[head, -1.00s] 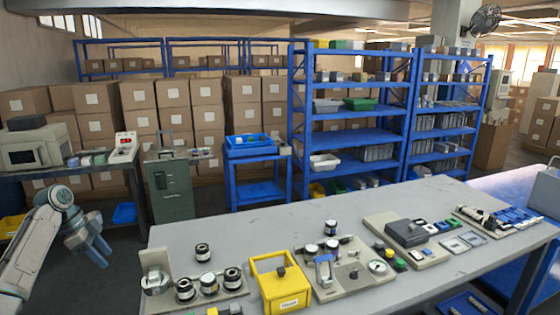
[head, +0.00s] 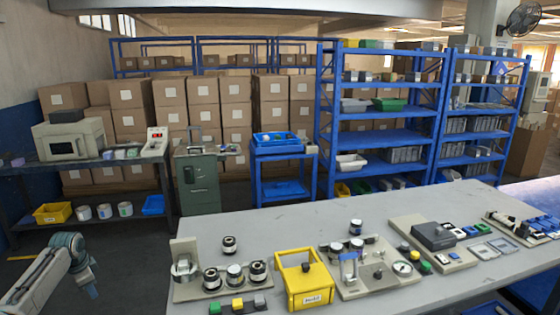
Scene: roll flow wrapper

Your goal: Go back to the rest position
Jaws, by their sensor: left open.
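My left gripper (head: 86,284) shows at the lower left of the head view, with its blue fingers pointing down. It is open and empty, in the air left of the grey table (head: 400,208) and apart from it. My left arm comes in from the bottom left corner. My right gripper is not in view.
On the table stand a roll fixture (head: 183,260) with several rolls, a yellow box (head: 303,280), a gauge panel (head: 378,272) and a dark-lidded device (head: 433,236). A side bench (head: 95,165) holds a white machine (head: 70,139). Floor shows between bench and table.

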